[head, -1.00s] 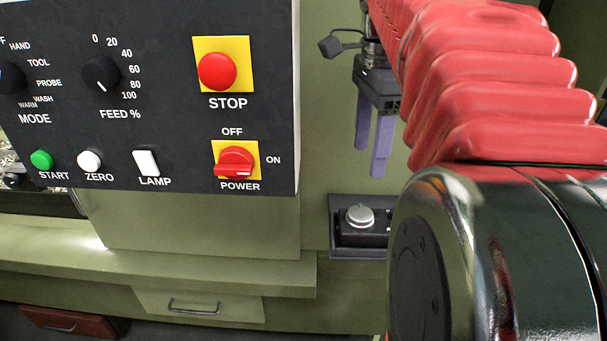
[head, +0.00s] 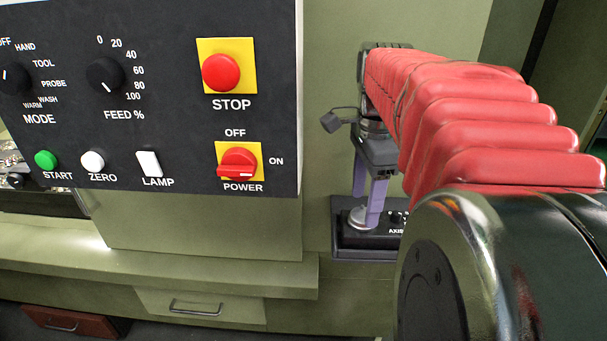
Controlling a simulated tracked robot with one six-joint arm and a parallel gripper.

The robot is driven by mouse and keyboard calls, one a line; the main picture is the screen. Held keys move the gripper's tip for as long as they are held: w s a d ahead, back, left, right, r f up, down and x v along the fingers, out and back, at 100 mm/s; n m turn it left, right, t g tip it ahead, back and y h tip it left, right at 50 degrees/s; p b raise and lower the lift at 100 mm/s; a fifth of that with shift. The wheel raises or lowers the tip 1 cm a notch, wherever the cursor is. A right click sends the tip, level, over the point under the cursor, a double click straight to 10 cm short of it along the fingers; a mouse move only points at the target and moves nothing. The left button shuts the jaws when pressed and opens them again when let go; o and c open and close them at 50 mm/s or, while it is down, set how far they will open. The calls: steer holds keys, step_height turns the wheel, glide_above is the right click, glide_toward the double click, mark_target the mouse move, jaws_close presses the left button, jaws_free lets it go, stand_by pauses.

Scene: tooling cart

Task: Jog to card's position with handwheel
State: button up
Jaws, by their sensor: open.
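The handwheel, a silver dial (head: 358,218), sits on a small black box (head: 352,240) marked "AXIS" at the right of the control panel. My gripper (head: 367,208) points down with its two purple fingers apart. The nearer finger overlaps the dial in the picture, and the other finger is behind it to the left. I cannot tell whether the fingers touch the dial. My red-sleeved arm hides the right part of the box. The card and any position readout are not in view.
The black control panel (head: 150,185) fills the upper left. It bears a red stop button (head: 221,72), a red power switch (head: 237,163), a feed knob (head: 104,76) and a mode knob (head: 14,79). A green ledge (head: 200,270) with a drawer runs below.

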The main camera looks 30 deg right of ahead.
mark_target(362, 218)
steer(key=shift+f, duration=1.35)
steer(key=shift+c, duration=0.2)
